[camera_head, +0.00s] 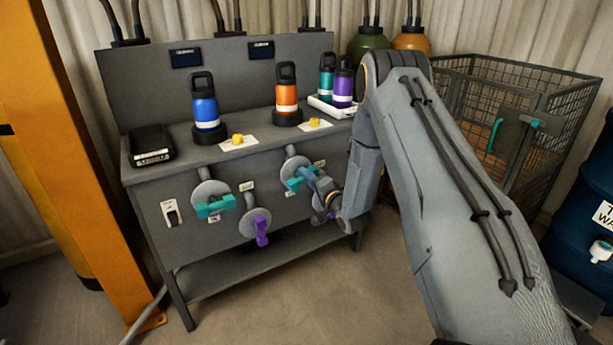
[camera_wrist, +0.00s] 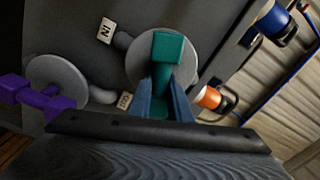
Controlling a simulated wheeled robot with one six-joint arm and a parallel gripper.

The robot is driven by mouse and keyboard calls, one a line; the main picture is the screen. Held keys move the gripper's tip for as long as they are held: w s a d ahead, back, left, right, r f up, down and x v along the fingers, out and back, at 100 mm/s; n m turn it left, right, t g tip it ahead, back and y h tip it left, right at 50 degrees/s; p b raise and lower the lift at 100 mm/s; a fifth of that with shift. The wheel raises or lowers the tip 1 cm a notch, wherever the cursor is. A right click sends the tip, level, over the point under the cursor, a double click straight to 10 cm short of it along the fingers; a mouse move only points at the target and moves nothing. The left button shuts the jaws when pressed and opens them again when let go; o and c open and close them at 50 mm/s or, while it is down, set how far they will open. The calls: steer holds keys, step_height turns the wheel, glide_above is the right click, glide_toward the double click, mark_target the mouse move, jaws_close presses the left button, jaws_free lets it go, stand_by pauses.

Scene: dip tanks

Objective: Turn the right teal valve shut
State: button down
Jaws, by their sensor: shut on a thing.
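The right teal valve (camera_head: 300,178) is on the front panel of the grey bench, with a round grey plate behind its handle. My gripper (camera_head: 313,183) reaches it from the right. In the wrist view, the teal handle (camera_wrist: 168,48) stands between the two fingers of my gripper (camera_wrist: 165,88), which are shut on it. The block end of the handle sticks out past the fingertips, and its lower part is partly hidden by them. In the head view the handle lies slightly tilted, and my wrist hides part of it.
A left teal valve (camera_head: 214,206) and a purple valve (camera_head: 262,230) sit close by on the same panel; the purple one also shows in the wrist view (camera_wrist: 50,102). A blue bottle (camera_head: 205,108) and an orange bottle (camera_head: 286,98) stand on the bench top. An orange post (camera_head: 70,150) rises at left.

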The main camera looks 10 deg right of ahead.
steer(key=shift+w+d+f+m, duration=0.1)
steer(key=shift+d+m, duration=0.05)
steer(key=shift+m, duration=0.85)
steer(key=shift+d+f+m, duration=0.1)
steer(key=shift+m, duration=0.9)
steer(key=c, duration=1.6)
jaws_free()
steer(key=shift+d, duration=0.1)
steer(key=shift+c, duration=0.2)
steer(key=shift+a, duration=0.2)
steer(key=v, duration=0.8)
steer(key=shift+w+r, duration=0.1)
